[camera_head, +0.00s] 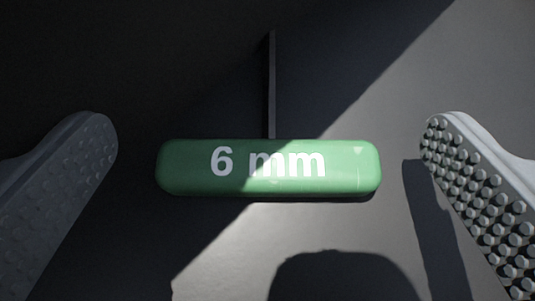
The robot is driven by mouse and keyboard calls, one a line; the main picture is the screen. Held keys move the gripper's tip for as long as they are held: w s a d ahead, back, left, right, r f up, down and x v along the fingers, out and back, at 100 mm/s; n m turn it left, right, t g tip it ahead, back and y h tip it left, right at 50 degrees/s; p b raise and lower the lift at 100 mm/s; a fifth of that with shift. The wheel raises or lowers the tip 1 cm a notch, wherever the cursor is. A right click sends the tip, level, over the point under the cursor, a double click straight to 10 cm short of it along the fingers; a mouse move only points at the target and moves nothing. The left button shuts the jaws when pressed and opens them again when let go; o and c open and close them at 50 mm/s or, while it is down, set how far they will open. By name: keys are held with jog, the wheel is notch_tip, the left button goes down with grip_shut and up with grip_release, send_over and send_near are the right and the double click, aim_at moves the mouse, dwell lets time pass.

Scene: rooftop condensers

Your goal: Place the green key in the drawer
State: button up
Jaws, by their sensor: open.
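The green key (268,180) lies on a grey surface in the middle of the view. Its handle is a rounded green bar lying crosswise, marked "6 mm" in white. A thin dark shaft (272,85) runs from the handle toward the top of the picture. My gripper (268,150) is open, with one studded finger at the left and one at the right of the handle. Both fingers are apart from the key. No drawer shows in this view.
The grey surface (430,80) around the key is clear of other objects. A hard shadow edge crosses it diagonally, leaving the upper left dark. Shadows also fall near the right finger and at the bottom.

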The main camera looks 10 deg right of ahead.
jog(key=p+v, duration=0.1)
jog(key=v, duration=0.6)
jog(key=shift+s+r, duration=0.15)
jog(key=shift+r, duration=0.15)
